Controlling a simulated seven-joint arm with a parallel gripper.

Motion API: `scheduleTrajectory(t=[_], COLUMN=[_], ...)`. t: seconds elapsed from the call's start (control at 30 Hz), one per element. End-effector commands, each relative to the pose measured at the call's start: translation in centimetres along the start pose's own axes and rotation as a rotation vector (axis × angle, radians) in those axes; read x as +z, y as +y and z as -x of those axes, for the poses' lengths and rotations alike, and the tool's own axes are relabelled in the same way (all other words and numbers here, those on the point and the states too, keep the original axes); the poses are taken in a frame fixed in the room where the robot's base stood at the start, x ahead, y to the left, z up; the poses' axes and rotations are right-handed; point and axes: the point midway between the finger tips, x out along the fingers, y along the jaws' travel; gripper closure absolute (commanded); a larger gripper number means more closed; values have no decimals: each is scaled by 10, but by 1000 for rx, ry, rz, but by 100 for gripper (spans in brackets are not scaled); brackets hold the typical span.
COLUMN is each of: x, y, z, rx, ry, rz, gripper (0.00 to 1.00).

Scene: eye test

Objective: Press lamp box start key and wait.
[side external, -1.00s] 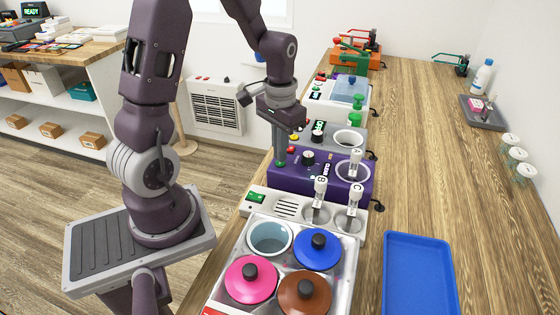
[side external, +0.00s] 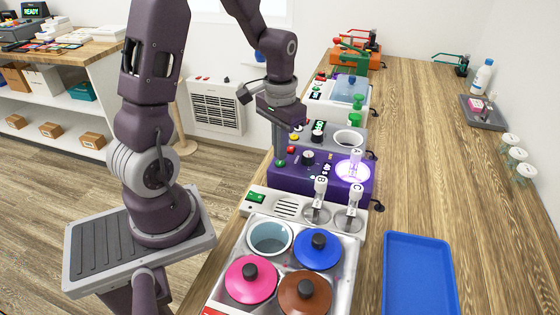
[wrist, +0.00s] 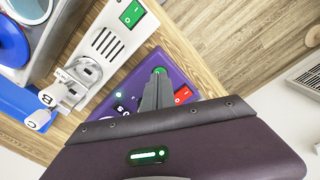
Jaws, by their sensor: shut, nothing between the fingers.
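The purple lamp box (side external: 300,184) stands on the long wooden bench in the side view. Its round lamp well (side external: 352,172) glows bright violet-white, and a holder marked A stands over it. My gripper (side external: 280,157) is shut and empty, pointing down at the box's left end. In the wrist view its fingertips (wrist: 158,84) are at the green start key (wrist: 159,70), covering part of it. I cannot tell whether they still press it. A red switch (wrist: 183,95) lies beside the fingers, and a small green light (wrist: 119,94) is lit on the box.
A grey unit with holders B and C (side external: 320,187) stands right in front of the lamp box. A pot tray with coloured lids (side external: 318,249) is nearer. A grey machine (side external: 348,138) stands close behind. The blue tray (side external: 420,275) lies right; bench around it is clear.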

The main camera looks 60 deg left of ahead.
Motion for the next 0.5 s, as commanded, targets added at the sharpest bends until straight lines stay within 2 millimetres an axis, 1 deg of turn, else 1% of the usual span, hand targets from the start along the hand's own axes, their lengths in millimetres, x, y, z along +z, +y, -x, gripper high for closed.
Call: scheduleTrajectory(t=[0.1, 0.5], x=[-1, -1], y=[0, 0], z=[13, 55], rx=[-1, -1], ry=[4, 4], rz=[0, 0], gripper=[100, 100])
